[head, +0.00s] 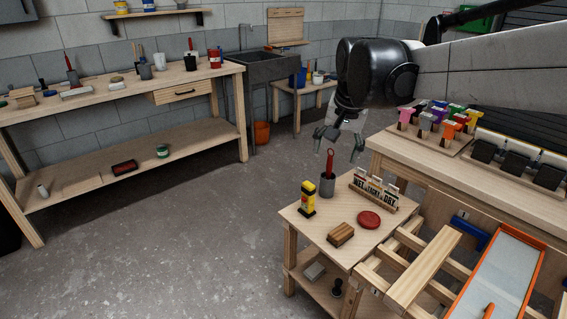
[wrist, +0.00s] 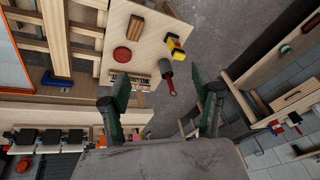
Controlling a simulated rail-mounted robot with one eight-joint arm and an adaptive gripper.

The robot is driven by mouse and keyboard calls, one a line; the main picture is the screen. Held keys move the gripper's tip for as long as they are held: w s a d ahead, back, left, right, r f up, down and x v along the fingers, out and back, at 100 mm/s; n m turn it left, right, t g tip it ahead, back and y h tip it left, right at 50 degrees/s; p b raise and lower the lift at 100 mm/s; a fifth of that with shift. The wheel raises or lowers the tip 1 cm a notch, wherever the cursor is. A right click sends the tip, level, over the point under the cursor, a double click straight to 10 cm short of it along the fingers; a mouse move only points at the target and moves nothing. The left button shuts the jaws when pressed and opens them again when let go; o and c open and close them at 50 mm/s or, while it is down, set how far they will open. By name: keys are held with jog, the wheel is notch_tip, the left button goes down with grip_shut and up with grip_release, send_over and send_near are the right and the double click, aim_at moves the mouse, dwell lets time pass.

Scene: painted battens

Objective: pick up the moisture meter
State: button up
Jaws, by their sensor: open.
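The moisture meter (head: 308,198) is most likely the yellow and black upright device near the left corner of the small wooden table (head: 300,222). It also shows in the wrist view (wrist: 175,47), beyond the fingertips and right of centre. My gripper (head: 339,145) is open and empty, pointing down above the back of the small table. In the wrist view its two green fingers (wrist: 163,92) are spread apart, with the device outside the gap between them.
A grey cup (head: 327,186) with a red-handled tool stands beneath my gripper. A sign rack (head: 374,192), a red round lid (head: 369,219) and a brown block brush (head: 341,235) share the table. A higher bench (head: 520,196) with colourful items stands to the right.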

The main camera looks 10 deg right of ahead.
jog(key=w+f+m+g, duration=0.1)
jog(key=w+f+m, duration=0.15)
jog(key=w, duration=0.55)
jog(key=w+f+m+g, duration=0.1)
jog(key=w+f, duration=0.3)
jog(key=w, duration=0.3)
jog(key=m+g+b, duration=0.2)
jog(key=m, duration=0.1)
send_over(308, 191)
jog(key=w, duration=0.2)
notch_tip(308, 191, down, 13)
jog(key=shift+f, duration=0.9)
notch_tip(308, 191, down, 8)
jog(key=shift+r+b, duration=0.1)
jog(key=shift+b, duration=0.4)
jog(key=shift+d+f+b, duration=0.15)
jog(key=shift+f+b, duration=0.2)
jog(key=shift+f, duration=1)
jog(key=shift+d+f+b, duration=0.1)
jog(key=shift+f+b, duration=0.2)
jog(key=shift+f, duration=1)
jog(key=c, duration=1.2)
jog(key=shift+r, duration=0.15)
jog(key=shift+c, duration=0.2)
